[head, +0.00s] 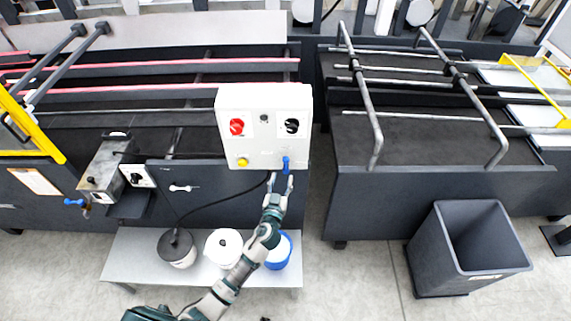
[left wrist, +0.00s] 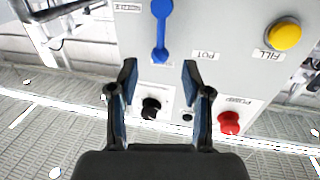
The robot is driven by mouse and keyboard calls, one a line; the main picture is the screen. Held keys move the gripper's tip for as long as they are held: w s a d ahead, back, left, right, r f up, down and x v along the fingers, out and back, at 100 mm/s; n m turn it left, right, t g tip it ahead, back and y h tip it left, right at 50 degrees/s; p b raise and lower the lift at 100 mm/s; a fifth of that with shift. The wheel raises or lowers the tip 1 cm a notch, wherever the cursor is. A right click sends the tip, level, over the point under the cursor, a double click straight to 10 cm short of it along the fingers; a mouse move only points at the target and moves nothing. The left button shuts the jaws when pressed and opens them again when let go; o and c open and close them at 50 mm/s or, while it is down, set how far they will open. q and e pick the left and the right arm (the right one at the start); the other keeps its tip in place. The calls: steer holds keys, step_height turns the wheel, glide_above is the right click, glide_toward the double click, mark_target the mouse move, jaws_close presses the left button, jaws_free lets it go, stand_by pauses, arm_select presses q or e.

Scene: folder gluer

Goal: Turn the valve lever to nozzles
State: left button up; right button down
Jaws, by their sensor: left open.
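The blue valve lever (head: 286,163) is at the lower right of the white control box (head: 262,105). In the left wrist view the blue lever (left wrist: 160,32) stands straight along the panel, its narrow end toward my fingers. My left gripper (head: 281,181) is just below the lever in the head view. In the left wrist view its open fingers (left wrist: 160,72) are on either side of the lever's line, apart from it and empty. My right gripper is not in view.
The box also carries a yellow button (head: 242,161), a red knob (head: 237,126) and a black knob (head: 292,126). Several pots stand on a low bench (head: 130,262) under my left arm. A grey bin (head: 468,247) stands on the right. Another blue-handled valve (head: 75,202) is at left.

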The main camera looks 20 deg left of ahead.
mark_target(286, 164)
arm_select(q)
steer(key=w, duration=0.7)
steer(key=shift+w+a, duration=0.25)
steer(key=shift+a, duration=0.1)
jaws_close()
